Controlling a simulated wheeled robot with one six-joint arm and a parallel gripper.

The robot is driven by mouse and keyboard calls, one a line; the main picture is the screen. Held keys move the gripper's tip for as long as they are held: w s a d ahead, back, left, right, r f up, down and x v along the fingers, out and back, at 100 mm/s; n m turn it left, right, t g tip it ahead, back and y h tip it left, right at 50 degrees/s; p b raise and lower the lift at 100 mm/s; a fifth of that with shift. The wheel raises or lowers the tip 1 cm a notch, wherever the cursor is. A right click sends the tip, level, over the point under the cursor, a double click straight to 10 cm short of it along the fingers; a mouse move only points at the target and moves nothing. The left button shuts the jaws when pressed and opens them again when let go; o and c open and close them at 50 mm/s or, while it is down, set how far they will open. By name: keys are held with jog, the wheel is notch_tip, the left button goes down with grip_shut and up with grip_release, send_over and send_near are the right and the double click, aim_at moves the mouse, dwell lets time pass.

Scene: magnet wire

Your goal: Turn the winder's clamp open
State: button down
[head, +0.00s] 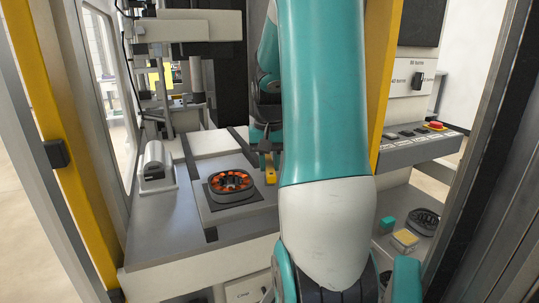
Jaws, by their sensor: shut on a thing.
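The winder's stator (231,184), a dark ring with orange copper coils, sits on a square grey plate (242,209) on the machine bed. A small yellow piece (270,175), which looks like the clamp's handle, stands just right of the ring. My gripper (266,156) points down at its upper end and is shut on it. The fingertips are small and dark here, so the exact grip is hard to see. My teal and white arm hides the area right of the clamp.
A grey cylinder-topped unit (154,165) stands at the left of the bed. Yellow frame posts (75,165) flank the opening. At right are a control panel with a red button (436,125) and a shelf with another dark ring (424,221), a teal block (387,224) and a yellowish block (405,239).

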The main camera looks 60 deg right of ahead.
aim_at(270, 164)
jog(key=shift+n+p, duration=0.8)
jog(key=shift+n, duration=0.8)
jog(key=c, duration=1)
grip_release()
jog(key=shift+o, duration=0.2)
notch_tip(270, 164, up, 17)
jog(key=p, duration=0.1)
jog(key=shift+r+p, duration=0.2)
jog(key=shift+p, duration=0.2)
